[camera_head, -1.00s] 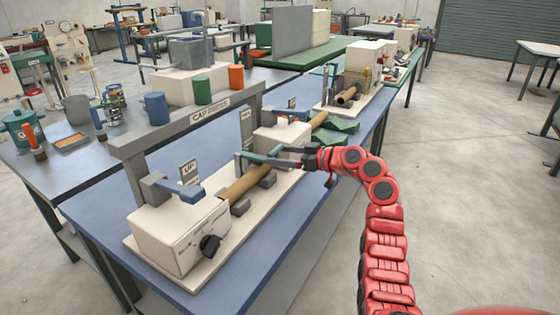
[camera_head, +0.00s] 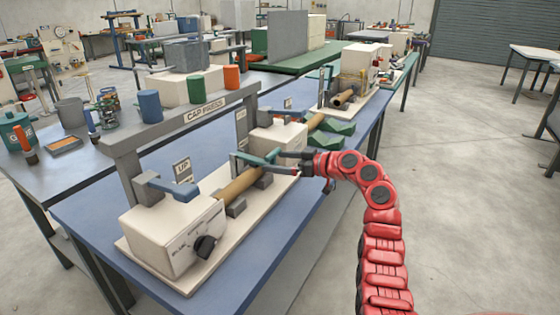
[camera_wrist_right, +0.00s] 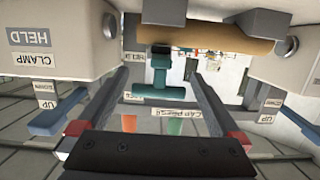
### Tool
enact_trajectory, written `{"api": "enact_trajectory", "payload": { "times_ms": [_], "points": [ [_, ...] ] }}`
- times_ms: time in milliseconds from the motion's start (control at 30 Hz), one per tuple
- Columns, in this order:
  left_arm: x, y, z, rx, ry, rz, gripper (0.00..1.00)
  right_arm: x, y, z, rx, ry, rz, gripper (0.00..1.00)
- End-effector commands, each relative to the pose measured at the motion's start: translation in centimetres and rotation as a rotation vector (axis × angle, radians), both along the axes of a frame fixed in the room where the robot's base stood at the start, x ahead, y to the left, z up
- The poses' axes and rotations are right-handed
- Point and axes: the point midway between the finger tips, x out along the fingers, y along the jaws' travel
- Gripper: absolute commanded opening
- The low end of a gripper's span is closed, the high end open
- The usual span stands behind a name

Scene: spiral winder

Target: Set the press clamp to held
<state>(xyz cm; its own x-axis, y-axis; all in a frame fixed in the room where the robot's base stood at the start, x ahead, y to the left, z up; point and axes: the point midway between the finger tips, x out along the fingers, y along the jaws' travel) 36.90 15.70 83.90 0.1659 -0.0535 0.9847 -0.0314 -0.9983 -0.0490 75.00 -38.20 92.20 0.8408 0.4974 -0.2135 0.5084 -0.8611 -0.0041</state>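The cap press stands on a cream base plate (camera_head: 190,276) on a blue-topped table. A teal T-shaped handle (camera_head: 256,159) sits over its brown tube (camera_head: 240,185), between two cream blocks; it also shows in the right wrist view (camera_wrist_right: 160,86). There, a block carries the sign "CLAMP HELD" (camera_wrist_right: 36,48). My right gripper (camera_head: 282,157) is at the handle, fingers apart. In the wrist view the handle lies between the fingers (camera_wrist_right: 150,85), with gaps on both sides. My left gripper is not in view.
The near block (camera_head: 165,240) has a black knob (camera_head: 205,246) and a blue lever (camera_head: 165,187) by an "UP" sign. A grey frame marked "CAP PRESS" (camera_head: 200,113) spans behind. Green V-shaped supports (camera_head: 325,138) lie beyond the press.

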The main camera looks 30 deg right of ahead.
Motion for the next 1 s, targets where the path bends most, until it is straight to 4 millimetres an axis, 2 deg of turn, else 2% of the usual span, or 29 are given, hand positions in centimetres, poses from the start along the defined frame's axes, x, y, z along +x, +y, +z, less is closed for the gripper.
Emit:
{"api": "enact_trajectory", "payload": {
  "times_ms": [167, 267, 367, 700, 833, 1000],
  "points": [
    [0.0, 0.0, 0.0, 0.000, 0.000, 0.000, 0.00, -0.3, -0.2, 0.3, 0.000, -0.003, -0.002, 1.00],
    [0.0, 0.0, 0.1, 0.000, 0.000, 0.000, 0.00, -1.2, -0.9, 0.5, 0.001, -0.004, -0.004, 1.00],
    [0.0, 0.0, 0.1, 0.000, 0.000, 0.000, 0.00, -2.9, -1.9, 0.8, -0.001, -0.003, -0.005, 1.00],
    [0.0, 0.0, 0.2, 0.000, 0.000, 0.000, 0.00, -10.5, -6.5, 2.8, -0.002, -0.002, -0.007, 1.00],
    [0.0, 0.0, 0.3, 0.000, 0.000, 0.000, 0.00, -12.7, -7.6, 3.3, -0.002, -0.001, -0.004, 1.00],
    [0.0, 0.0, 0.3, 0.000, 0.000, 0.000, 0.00, -14.2, -8.5, 3.6, 0.000, -0.001, -0.002, 1.00]
  ]
}}
